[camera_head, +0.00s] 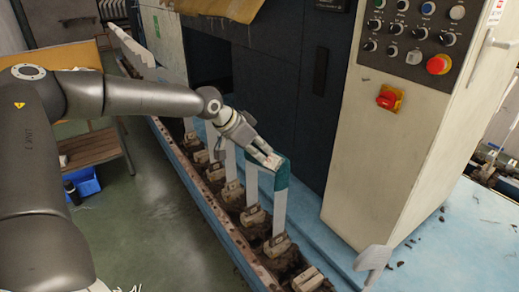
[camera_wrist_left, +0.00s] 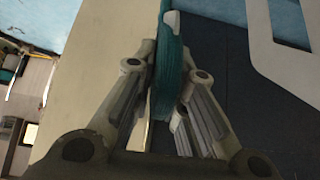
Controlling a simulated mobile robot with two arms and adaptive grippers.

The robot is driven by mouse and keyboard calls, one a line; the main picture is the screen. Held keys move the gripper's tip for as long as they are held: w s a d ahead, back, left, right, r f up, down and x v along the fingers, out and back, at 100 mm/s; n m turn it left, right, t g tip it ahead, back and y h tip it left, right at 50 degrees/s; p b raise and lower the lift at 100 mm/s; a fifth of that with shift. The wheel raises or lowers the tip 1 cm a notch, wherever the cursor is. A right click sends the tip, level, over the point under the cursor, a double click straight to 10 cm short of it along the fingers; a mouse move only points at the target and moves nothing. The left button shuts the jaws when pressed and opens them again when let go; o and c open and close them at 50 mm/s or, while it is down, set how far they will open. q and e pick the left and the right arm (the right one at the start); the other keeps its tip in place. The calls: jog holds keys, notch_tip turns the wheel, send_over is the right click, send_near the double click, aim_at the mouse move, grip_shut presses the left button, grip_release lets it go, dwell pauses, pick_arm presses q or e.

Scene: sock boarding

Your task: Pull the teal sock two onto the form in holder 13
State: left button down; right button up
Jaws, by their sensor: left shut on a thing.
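The teal sock (camera_head: 283,178) sits over the upper end of a pale upright form (camera_head: 279,212), and the form's lower part is bare. The form stands in a holder (camera_head: 277,244) on the rail. My left gripper (camera_head: 268,160) is shut on the sock at the top of the form. In the left wrist view the sock (camera_wrist_left: 171,62) rises between the fingers of the left gripper (camera_wrist_left: 164,95), with a small white tip above it. The holder's number cannot be read. My right gripper is not in view.
More pale forms (camera_head: 230,160) stand in holders along the rail to the left of this one. An empty-looking holder (camera_head: 308,279) is nearer. A cream control cabinet (camera_head: 395,140) with a red button stands close on the right. Green floor (camera_head: 165,215) lies open at the left.

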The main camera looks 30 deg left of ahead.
pick_arm(q)
jog(key=shift+f+b, duration=0.65)
jog(key=shift+f, duration=0.2)
jog(key=c, duration=1.4)
grip_release()
jog(key=shift+r, duration=0.1)
jog(key=v, duration=1.2)
jog(key=shift+a, duration=0.1)
